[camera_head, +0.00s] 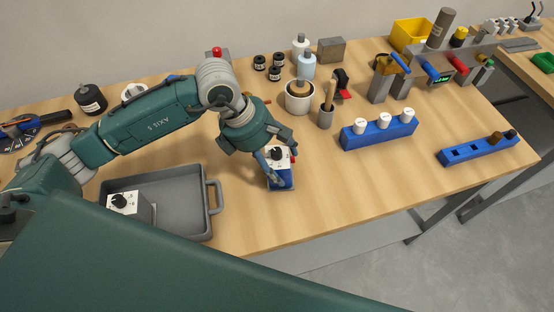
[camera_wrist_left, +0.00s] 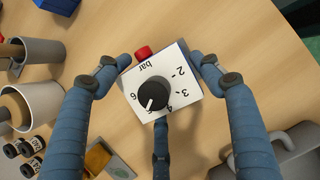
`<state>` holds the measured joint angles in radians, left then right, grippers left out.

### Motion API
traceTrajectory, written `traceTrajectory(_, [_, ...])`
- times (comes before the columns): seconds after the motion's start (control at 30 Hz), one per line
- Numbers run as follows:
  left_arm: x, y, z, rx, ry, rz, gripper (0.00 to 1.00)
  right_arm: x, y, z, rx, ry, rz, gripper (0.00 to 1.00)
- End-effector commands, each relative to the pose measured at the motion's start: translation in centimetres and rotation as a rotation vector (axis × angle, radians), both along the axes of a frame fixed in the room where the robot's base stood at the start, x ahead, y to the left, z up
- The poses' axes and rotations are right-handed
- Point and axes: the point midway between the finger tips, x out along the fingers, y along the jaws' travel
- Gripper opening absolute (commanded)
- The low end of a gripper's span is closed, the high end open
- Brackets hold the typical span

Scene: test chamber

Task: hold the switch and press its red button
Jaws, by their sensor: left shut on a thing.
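The switch (camera_wrist_left: 165,85) is a small box with a white face, a black knob (camera_wrist_left: 153,93), printed numbers and the word "bar". In the head view the switch (camera_head: 281,156) stands at the middle of the wooden table, with blue below its white face. Its red button (camera_wrist_left: 143,52) sticks out at the upper edge in the wrist view, free of the fingers. My left gripper (camera_head: 275,168) is shut on the switch from above. In the wrist view two blue fingers of the left gripper (camera_wrist_left: 157,72) flank the box and a third lies below it. My right gripper is not in view.
A grey tray (camera_head: 208,222) with another knobbed box (camera_head: 122,204) lies left of the switch. A grey pot (camera_head: 299,98), a cup with a wooden handle (camera_head: 326,116) and a blue rack (camera_head: 378,136) stand behind and right.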

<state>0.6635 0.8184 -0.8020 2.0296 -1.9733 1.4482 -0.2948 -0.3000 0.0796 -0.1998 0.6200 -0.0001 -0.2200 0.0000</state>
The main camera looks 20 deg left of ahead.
Motion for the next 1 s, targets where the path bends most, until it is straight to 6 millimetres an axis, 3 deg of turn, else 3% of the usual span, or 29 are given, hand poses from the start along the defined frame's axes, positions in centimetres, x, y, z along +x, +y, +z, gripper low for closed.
traceTrajectory(0.43, [-0.26, -0.1, -0.34, 0.0, 0.008, -0.002, 0.37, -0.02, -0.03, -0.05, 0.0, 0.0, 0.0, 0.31])
traceTrajectory(0.6, [-0.3, -0.09, -0.4, 0.001, 0.01, -0.003, 0.37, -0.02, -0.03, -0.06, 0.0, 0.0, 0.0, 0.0])
traceTrajectory(1.0, [-0.4, -0.1, -0.5, 0.001, 0.013, -0.003, 0.37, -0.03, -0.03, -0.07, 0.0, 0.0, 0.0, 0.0])
